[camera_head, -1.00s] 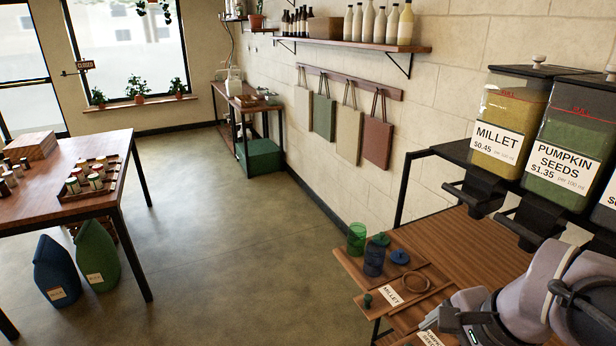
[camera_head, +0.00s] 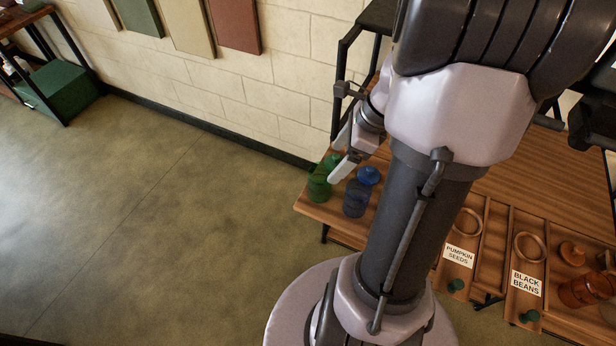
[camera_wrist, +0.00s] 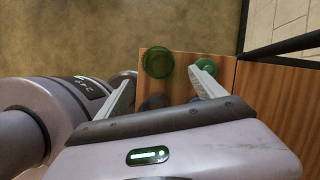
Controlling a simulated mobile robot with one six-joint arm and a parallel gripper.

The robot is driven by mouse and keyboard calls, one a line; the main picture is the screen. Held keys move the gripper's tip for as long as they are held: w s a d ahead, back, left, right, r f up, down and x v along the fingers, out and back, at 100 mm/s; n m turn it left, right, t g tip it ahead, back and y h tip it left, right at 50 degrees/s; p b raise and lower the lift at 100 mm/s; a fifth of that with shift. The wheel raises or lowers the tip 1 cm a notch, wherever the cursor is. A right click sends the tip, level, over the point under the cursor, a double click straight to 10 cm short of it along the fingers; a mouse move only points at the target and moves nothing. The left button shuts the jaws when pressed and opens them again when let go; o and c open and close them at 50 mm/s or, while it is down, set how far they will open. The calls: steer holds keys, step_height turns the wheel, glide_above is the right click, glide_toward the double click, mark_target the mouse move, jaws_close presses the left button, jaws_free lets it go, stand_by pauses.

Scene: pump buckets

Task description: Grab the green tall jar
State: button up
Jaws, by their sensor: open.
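The green tall jar (camera_head: 319,186) is see-through and stands upright at the left end of the wooden table, without a lid on it. In the wrist view the jar (camera_wrist: 158,62) shows from above, just ahead of the gap between my fingertips. My gripper (camera_head: 341,152) is open and empty, above and beside the jar at its right. In the wrist view my gripper (camera_wrist: 162,79) has its fingers spread on either side of the jar's line. I cannot tell whether a finger touches the jar.
A dark blue jar (camera_head: 355,199) stands right beside the green one. A blue lid (camera_head: 369,176) lies behind it. A green lid (camera_wrist: 206,66) lies near my right finger. Labelled trays (camera_head: 460,255) are farther right. Bare floor lies left of the table (camera_head: 300,207).

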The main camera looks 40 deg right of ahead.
mark_target(315, 182)
steer(key=b+x, duration=0.2)
steer(key=x, duration=0.4)
steer(key=shift+f, duration=0.2)
steer(key=b+x, duration=0.1)
steer(key=x, duration=0.1)
steer(key=b+x, duration=0.2)
steer(key=x, duration=0.1)
steer(key=shift+w+a+f+b, duration=0.2)
steer(key=shift+w+a+b, duration=0.05)
steer(key=shift+a+b, duration=0.1)
steer(key=shift+r, duration=0.2)
steer(key=shift+c, duration=0.2)
steer(key=c, duration=1.7)
